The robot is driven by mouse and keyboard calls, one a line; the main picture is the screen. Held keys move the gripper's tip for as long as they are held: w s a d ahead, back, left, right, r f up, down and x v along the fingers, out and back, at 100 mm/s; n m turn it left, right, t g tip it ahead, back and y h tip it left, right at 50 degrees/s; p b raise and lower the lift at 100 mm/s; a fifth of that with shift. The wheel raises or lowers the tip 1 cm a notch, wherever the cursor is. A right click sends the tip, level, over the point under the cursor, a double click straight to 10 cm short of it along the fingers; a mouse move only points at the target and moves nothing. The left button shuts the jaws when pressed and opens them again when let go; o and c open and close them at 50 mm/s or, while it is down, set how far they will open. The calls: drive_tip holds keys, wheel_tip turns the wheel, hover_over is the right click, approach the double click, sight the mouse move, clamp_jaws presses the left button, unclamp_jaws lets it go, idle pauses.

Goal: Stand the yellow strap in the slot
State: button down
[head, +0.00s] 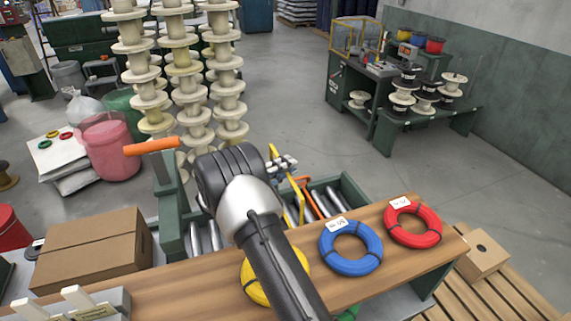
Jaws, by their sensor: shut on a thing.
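My gripper (285,164) is beyond the wooden bench, above the green roller frame. It is shut on the yellow strap (273,152), a thin strip whose upper end sticks up beside the fingers. The strap runs down towards the frame, tilted in the picture. My wrist and arm hide part of it, and I cannot tell whether its lower end touches anything. At the lower left stands a grey block (115,302) with pale upright pieces in it. I cannot make out clearly which opening is the slot.
On the bench (185,285) lie a yellow coil (256,284), partly behind my arm, a blue coil (350,247) and a red coil (412,222). A cardboard box (93,252) is at left. Spool stacks (188,85) stand behind.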

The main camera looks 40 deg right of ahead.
drive_tip(key=shift+f+b, duration=1.35)
drive_tip(key=shift+f, duration=1.55)
drive_tip(key=c, duration=1.4)
unclamp_jaws()
